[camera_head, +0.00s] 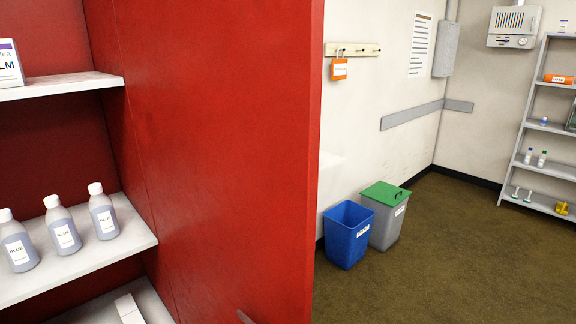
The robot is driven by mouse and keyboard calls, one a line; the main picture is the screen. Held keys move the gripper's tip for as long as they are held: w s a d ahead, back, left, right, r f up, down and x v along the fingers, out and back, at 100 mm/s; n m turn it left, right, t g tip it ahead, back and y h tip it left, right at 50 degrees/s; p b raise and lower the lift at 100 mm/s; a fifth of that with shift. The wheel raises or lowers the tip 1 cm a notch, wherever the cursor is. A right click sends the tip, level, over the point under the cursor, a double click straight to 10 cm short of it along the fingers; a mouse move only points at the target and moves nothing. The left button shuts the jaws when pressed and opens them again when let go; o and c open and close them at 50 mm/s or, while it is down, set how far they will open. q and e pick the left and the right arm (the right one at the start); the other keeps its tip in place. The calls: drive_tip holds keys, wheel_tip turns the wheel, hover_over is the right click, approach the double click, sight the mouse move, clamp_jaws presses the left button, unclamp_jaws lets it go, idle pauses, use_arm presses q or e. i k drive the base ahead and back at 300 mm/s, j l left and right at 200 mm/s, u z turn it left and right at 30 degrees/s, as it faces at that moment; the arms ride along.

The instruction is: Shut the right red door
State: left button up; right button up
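A large red panel (220,150) fills the middle of the head view, running from the shelves toward me. It looks like the right red door standing open beside the red cabinet, whose inner back wall (50,140) shows at left. A seam runs down between the panel and the cabinet. A small grey piece (244,317) shows at the panel's bottom edge; I cannot tell whether it is a handle. Neither of my grippers can be made out in this view. The lower part of the panel is cut off by the frame.
White shelves (60,88) in the cabinet hold a box (9,66) and bottles (62,226). A blue bin (346,236) and a grey bin with green lid (387,215) stand by the wall. A shelf rack (541,170) is far right. The brown floor (450,260) is clear.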

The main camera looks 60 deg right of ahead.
sight(225, 96)
drive_tip(key=k+l, duration=0.1)
drive_tip(key=l, duration=0.3)
drive_tip(key=k+l, duration=0.1)
drive_tip(key=l, duration=0.3)
drive_tip(key=k+l, duration=0.1)
drive_tip(key=l, duration=0.3)
drive_tip(key=k+l, duration=0.1)
drive_tip(key=l, duration=0.25)
drive_tip(key=k+l, duration=0.1)
drive_tip(key=l, duration=0.3)
